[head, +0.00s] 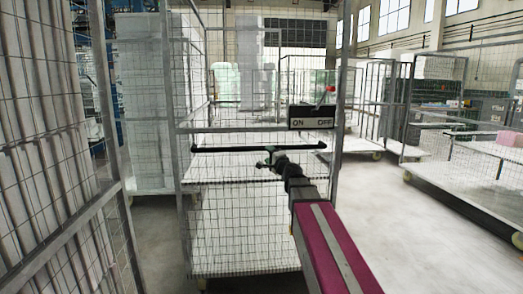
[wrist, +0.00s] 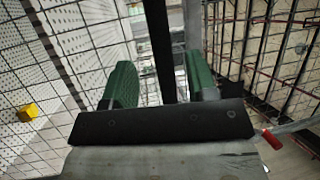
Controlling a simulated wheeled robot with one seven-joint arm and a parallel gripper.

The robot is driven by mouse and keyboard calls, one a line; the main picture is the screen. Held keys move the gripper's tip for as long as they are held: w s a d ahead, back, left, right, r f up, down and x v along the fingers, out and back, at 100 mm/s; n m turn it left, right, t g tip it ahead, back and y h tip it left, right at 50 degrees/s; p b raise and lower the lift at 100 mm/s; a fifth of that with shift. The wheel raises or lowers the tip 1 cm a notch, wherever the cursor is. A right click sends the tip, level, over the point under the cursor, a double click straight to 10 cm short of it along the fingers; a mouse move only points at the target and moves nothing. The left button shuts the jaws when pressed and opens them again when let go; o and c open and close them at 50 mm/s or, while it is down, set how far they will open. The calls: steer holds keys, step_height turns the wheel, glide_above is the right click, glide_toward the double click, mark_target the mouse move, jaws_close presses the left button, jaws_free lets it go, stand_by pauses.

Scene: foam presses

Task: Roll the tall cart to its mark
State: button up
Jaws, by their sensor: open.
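The tall cart (head: 183,190) is a grey wire-mesh cage with pale shelves, standing upright in front of me in the head view. A black horizontal bar (head: 228,149) crosses its near side; in the wrist view the bar (wrist: 160,45) runs between my two green finger pads. My gripper (head: 267,159) is open at the bar, a pad on each side, not closed on it. My arm reaches in from the lower right. I cannot make out a floor mark.
An ON/OFF box (head: 312,123) with a red-tipped lever sits by the cart's right post. Another mesh cage (head: 112,200) stands close on the left. A low cart (head: 480,190) with a pink block (head: 510,138) is at right. Floor between (head: 400,230) is clear.

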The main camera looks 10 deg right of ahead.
mark_target(263, 150)
steer(key=x, duration=0.7)
steer(key=shift+w+a, duration=0.1)
steer(key=shift+w, duration=0.25)
jaws_close()
steer(key=w, duration=5)
jaws_free()
steer(key=shift+f, duration=0.1)
